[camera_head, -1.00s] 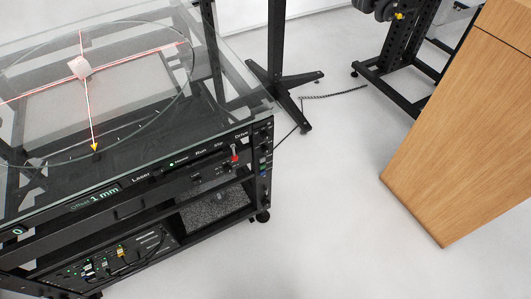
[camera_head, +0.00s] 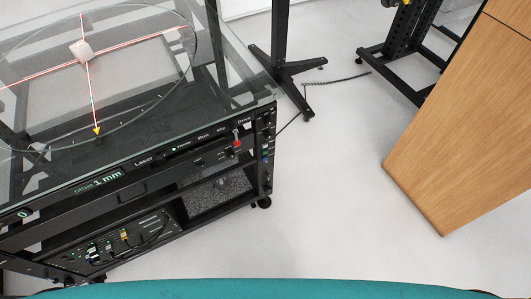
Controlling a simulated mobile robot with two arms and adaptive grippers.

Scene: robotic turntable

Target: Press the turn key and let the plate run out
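The turntable stands at the left as a black rack with a glass top. Its round clear plate (camera_head: 150,103) lies on the top with red laser lines crossing it. A pale pinkish block (camera_head: 81,51) sits where the lines meet. A yellow pointer (camera_head: 97,131) is at the plate's near edge. The front panel (camera_head: 150,163) carries labels that read Laser, Run, Drive and Offset 1 mm. A small red-tipped switch (camera_head: 237,142) is under the Drive end; I cannot tell which control is the turn key. Neither gripper is in view.
A wooden cabinet (camera_head: 455,130) stands at the right. Black stand feet (camera_head: 290,75) and a cable (camera_head: 340,81) lie behind the rack. The pale floor (camera_head: 325,190) between rack and cabinet is clear. A teal curved surface (camera_head: 270,289) crosses the bottom edge.

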